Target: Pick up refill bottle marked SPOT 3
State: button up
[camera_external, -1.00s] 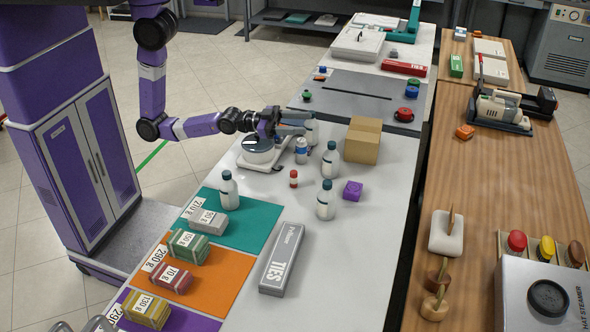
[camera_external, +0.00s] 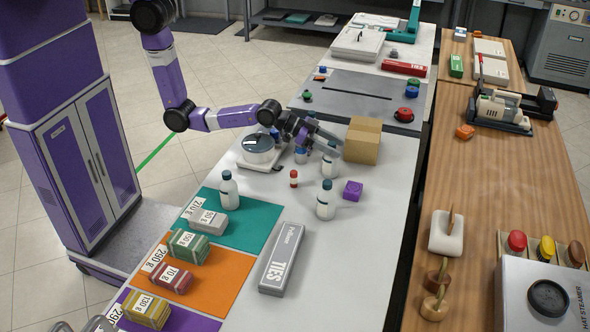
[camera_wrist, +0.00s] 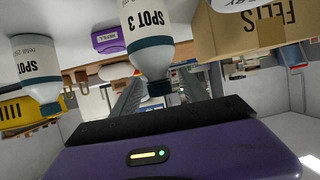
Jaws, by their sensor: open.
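The refill bottle marked SPOT 3 (camera_wrist: 150,30) is white with a dark teal cap. It appears inverted in the wrist view, its cap between the two grey fingers of my gripper (camera_wrist: 158,92). In the external view the bottle (camera_external: 329,168) stands upright on the white table, by the cardboard box. My gripper (camera_external: 326,140) is open at its upper part, fingers pointing right. The fingers partly cover the bottle's top, and I cannot tell whether they touch it.
A similar bottle (camera_external: 326,203) stands nearer the camera; another (camera_external: 229,193) stands on the teal mat. The cardboard box (camera_external: 364,141), purple block (camera_external: 352,190), small red-capped bottle (camera_external: 293,179) and scale with a round pot (camera_external: 258,149) are close by. The table's front right is clear.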

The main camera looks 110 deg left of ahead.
jog(key=shift+x, duration=1.15)
grip_shut()
jog(key=shift+r, duration=0.1)
dwell(0.4)
